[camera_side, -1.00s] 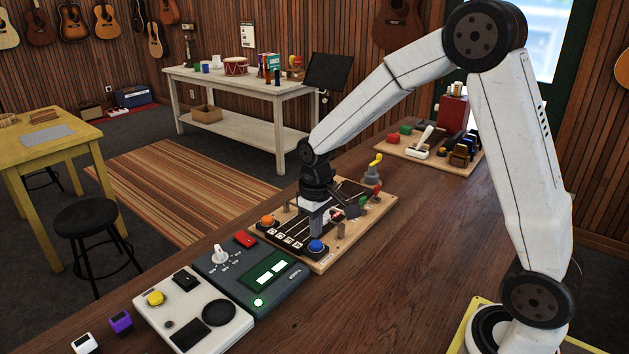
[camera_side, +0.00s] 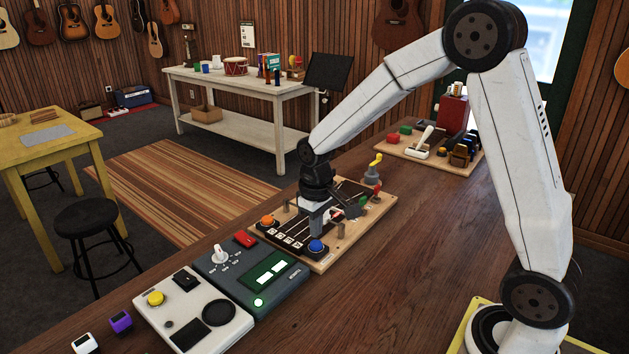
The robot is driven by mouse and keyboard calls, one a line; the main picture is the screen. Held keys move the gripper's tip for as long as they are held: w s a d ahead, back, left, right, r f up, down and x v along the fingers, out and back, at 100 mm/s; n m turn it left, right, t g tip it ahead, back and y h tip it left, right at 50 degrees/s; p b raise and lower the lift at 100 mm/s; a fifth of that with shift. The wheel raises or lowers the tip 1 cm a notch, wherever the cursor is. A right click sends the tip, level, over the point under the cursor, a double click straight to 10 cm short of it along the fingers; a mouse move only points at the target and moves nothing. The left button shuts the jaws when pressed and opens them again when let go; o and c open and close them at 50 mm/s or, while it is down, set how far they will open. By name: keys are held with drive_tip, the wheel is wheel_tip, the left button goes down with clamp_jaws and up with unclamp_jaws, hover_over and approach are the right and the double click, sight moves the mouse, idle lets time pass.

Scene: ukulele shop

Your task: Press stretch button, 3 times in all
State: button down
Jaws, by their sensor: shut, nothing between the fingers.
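A wooden board (camera_side: 330,262) on the bench carries an orange button (camera_side: 267,221), a blue button (camera_side: 316,245), dark strips with small white labels, and other parts. The labels are too small to read, so I cannot tell which button is the stretch button. My gripper (camera_side: 317,230) points down over the board, shut and empty, with its fingertips just behind the blue button in the picture. I cannot tell whether the fingertips touch anything. My gripper hides part of the board's middle.
A dark green panel (camera_side: 290,290) with a knob, red switch and lit display sits beside the board. A pale panel (camera_side: 230,335) with a yellow button (camera_side: 155,298) is nearer. A yellow crank (camera_side: 375,160) and red and green parts stand behind my gripper.

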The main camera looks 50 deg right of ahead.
drive_tip(key=shift+f, duration=1.45)
drive_tip(key=shift+r, duration=3.85)
drive_tip(key=s+a+f+t, duration=0.1)
drive_tip(key=s+f, duration=0.1)
drive_tip(key=s, duration=0.2)
drive_tip(key=s+a+f, duration=0.1)
drive_tip(key=s+f, duration=0.1)
drive_tip(key=s, duration=0.2)
drive_tip(key=s+a+f+t, duration=0.1)
drive_tip(key=s+a+f, duration=0.1)
drive_tip(key=s, duration=0.2)
drive_tip(key=shift+s+t, duration=0.2)
drive_tip(key=shift+t, duration=0.1)
